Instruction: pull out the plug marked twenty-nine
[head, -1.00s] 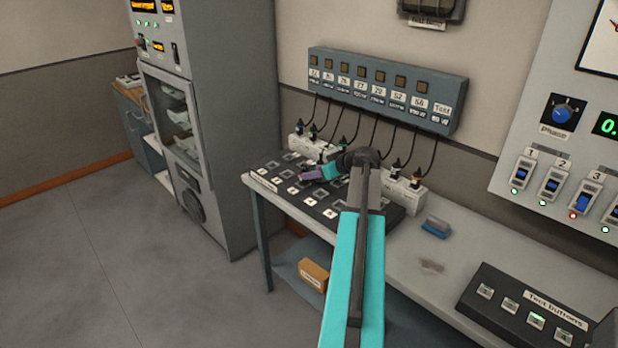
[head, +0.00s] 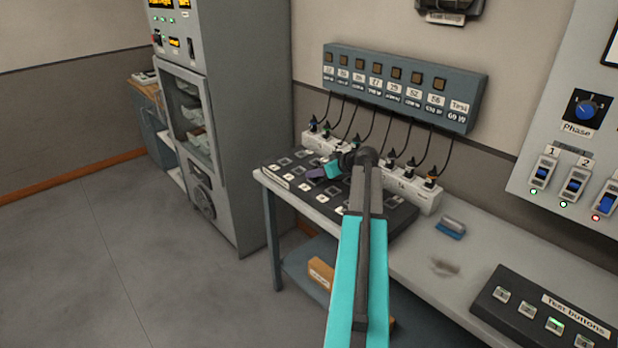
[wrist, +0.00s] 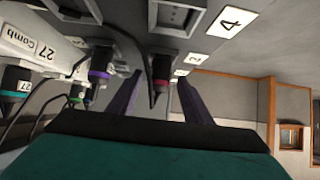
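In the wrist view several dark plugs with coloured rings hang from the power strips, the picture being upside down. A plug with a red ring (wrist: 161,76) shows between the two dark purple fingers of my gripper (wrist: 157,92), which stand apart. I cannot tell whether they touch it. No mark reading twenty-nine is legible on any plug here. In the head view my gripper (head: 313,174) is over the black button board, in front of the strips; my arm hides part of the plugs.
A grey wall box (head: 455,107) with number labels, one seemingly 29 (head: 393,87), has cables running down to the white strips (head: 419,196). The black button board (head: 290,187) lies on the bench. A blue-based object (head: 451,228) and test-button box (head: 545,312) are at right.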

